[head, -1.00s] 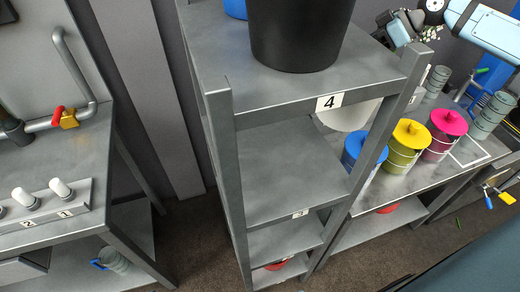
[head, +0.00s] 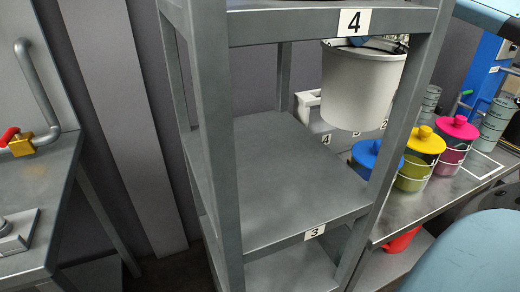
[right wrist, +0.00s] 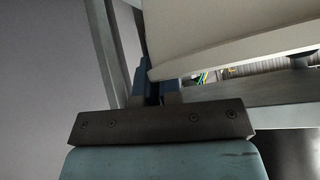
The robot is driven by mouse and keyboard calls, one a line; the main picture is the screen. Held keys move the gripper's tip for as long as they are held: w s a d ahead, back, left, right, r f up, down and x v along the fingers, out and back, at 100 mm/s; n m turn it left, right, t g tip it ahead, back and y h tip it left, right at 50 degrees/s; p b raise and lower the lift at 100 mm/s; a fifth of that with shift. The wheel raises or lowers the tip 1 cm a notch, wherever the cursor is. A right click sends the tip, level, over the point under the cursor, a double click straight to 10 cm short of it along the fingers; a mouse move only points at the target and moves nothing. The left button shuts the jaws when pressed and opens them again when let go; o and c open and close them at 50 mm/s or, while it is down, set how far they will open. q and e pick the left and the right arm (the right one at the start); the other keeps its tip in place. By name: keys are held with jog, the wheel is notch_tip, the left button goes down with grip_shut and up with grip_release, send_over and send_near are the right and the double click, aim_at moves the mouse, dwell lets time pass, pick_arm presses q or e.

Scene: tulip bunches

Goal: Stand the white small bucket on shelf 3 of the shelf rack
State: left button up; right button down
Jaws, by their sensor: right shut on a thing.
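The white small bucket (head: 362,88) hangs roughly upright below the shelf 4 board, behind the rack's right front post, in the head view. I cannot tell whether it is inside the rack or just beyond its right side. Shelf 3 (head: 285,190) is a bare grey board, lower than the bucket. My right gripper (head: 366,42) is mostly hidden by the shelf 4 edge at the bucket's rim. In the right wrist view, my right gripper (right wrist: 157,92) is shut on the wall of the white bucket (right wrist: 235,32). My left gripper is not in view.
The shelf rack's posts (head: 212,150) and shelf 4 board (head: 300,22) frame the opening. Right of it, blue, yellow and pink lidded pots (head: 452,140) stand on a bench. A grey bench (head: 30,215) stands left.

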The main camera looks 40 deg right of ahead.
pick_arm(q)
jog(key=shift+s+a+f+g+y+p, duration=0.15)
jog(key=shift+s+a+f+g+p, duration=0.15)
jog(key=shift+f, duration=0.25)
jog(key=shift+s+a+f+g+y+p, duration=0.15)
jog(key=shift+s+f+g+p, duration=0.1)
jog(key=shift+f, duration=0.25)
pick_arm(e)
jog(key=w+a+f, duration=0.7)
jog(key=a+f, duration=0.1)
jog(key=a, duration=0.3)
jog(key=shift+w+a, duration=0.3)
jog(key=shift+w, duration=0.05)
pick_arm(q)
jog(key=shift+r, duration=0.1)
pick_arm(e)
jog(key=shift+f, duration=0.1)
jog(key=c, duration=1.3)
grip_release()
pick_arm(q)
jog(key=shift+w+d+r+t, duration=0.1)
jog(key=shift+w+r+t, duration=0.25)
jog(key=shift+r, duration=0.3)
